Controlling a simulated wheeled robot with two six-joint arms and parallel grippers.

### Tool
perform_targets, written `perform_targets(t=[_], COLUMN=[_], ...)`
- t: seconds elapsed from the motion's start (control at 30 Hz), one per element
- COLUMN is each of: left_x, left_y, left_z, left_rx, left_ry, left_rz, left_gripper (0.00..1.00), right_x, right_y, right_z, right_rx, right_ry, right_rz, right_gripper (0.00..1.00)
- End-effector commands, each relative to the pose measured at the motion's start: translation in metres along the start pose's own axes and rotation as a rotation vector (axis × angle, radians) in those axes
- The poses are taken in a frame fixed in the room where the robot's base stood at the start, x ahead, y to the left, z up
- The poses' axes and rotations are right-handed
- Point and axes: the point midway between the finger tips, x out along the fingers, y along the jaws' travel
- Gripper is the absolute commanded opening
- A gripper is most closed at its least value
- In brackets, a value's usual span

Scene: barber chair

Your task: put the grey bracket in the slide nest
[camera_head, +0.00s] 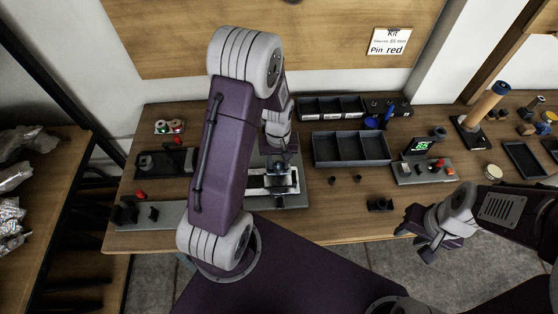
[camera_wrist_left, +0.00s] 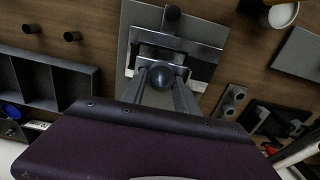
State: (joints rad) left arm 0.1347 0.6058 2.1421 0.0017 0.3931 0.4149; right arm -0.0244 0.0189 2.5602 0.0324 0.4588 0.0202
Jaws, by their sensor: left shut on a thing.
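My left gripper (camera_head: 278,166) is over the slide fixture (camera_head: 296,201), a grey base plate with pale rails. In the left wrist view its fingers (camera_wrist_left: 163,82) are closed on a dark round knob (camera_wrist_left: 160,74) at the near side of the fixture (camera_wrist_left: 206,68). A second dark knob (camera_wrist_left: 172,12) stands at the fixture's other end. I cannot pick out the grey bracket with certainty; my arm and gripper hide part of the fixture. My right gripper (camera_head: 415,243) is open and empty, off the table's front edge at the right.
A dark divided tray (camera_head: 350,163) stands right of the fixture, with small bins (camera_head: 332,116) behind it. A device with a green display (camera_head: 421,147) is further right.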

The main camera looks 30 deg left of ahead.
Motion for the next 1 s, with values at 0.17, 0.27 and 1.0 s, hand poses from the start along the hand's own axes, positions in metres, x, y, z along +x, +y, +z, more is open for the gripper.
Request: perform_targets(t=[0.17, 0.27, 1.0], left_x=[0.026, 0.041, 0.063], left_y=[0.0, 0.0, 0.0], left_z=[0.0, 0.0, 0.0], left_rx=[0.0, 0.001, 0.001], left_ry=[0.0, 0.0, 0.0], left_rz=[0.0, 0.0, 0.0], left_gripper=[0.0, 0.0, 0.0], right_x=[0.025, 0.039, 0.059], right_y=[0.0, 0.001, 0.001], right_z=[0.003, 0.004, 0.006], right_rx=[0.0, 0.0, 0.0], right_ry=[0.0, 0.0, 0.0], right_rz=[0.0, 0.0, 0.0], right_gripper=[0.36, 0.36, 0.36])
